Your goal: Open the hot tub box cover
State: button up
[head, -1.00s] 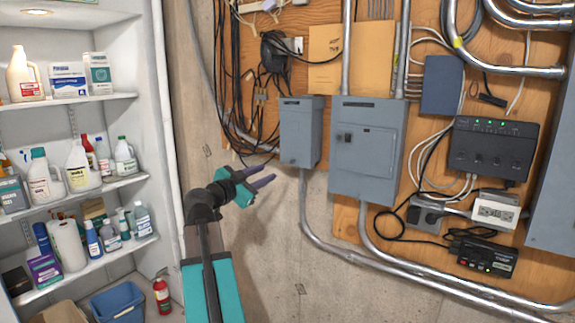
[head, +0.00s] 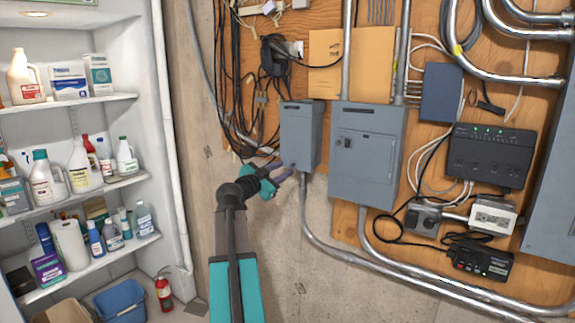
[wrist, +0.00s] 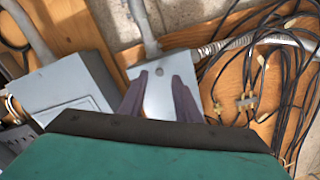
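A small grey wall box (head: 299,135) hangs left of a larger grey box (head: 366,155). Both covers look shut, and I cannot read which box is the hot tub one. My gripper (head: 280,170) is at the lower left corner of the small box. In the wrist view my gripper (wrist: 160,82) has its two dark fingers apart, with the small box (wrist: 166,92) showing between and beyond them. I cannot tell whether they touch it. Nothing is held. The larger box (wrist: 62,92) is left there.
Conduit (head: 318,235) runs down from the boxes and to the right. Black cables (head: 235,75) hang left of the small box. A shelf with bottles (head: 85,185) stands at the left. A black device (head: 491,155) is mounted at the right.

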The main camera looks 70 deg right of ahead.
aim_at(291, 166)
jog(key=shift+p+x, duration=0.6)
jog(key=shift+x, duration=1.35)
